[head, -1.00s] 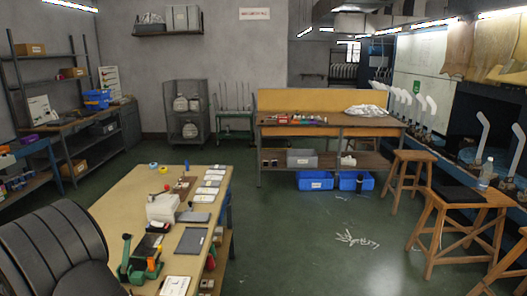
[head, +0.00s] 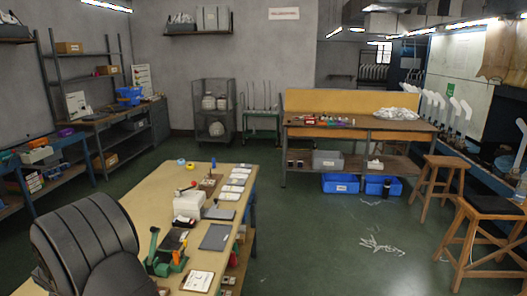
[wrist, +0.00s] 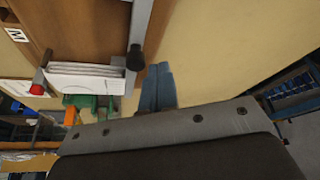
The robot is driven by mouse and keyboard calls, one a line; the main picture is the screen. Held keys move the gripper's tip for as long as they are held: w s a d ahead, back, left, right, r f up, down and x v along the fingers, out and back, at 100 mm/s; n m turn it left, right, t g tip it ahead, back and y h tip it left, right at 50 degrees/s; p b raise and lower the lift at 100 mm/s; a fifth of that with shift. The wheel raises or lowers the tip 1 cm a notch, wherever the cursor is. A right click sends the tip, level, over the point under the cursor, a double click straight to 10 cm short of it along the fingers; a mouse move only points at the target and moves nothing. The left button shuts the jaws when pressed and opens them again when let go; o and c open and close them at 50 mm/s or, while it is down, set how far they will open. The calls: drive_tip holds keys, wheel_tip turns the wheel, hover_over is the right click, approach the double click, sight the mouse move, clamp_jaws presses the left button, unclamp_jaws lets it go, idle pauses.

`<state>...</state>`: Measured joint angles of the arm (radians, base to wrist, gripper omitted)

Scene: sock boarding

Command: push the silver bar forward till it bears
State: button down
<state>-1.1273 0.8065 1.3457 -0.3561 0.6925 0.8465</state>
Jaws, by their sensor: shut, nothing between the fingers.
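In the wrist view, a straight silver-grey bar (wrist: 141,22) with a dark rounded end (wrist: 135,58) runs down from the top edge, alongside a brown wooden surface. I take it for the silver bar. My gripper (wrist: 157,67) shows as two blue fingers side by side, shut and empty. Its tips are just right of the bar's dark end in the picture; whether they touch it I cannot tell. I cannot make out the bar with certainty in the head view, and my gripper is not clearly identifiable there.
In the wrist view, a white stack (wrist: 85,80) and a red knob (wrist: 37,89) lie left of the gripper. In the head view, the workbench (head: 150,205) carries a white box (head: 187,205), a green tool (head: 165,262) and several cards.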

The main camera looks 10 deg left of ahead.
drive_tip(key=shift+a+r, duration=0.2)
drive_tip(key=shift+r, duration=3.4)
wheel_tip(320, 180, down, 7)
drive_tip(key=shift+f, duration=0.1)
drive_tip(key=shift+d, duration=0.3)
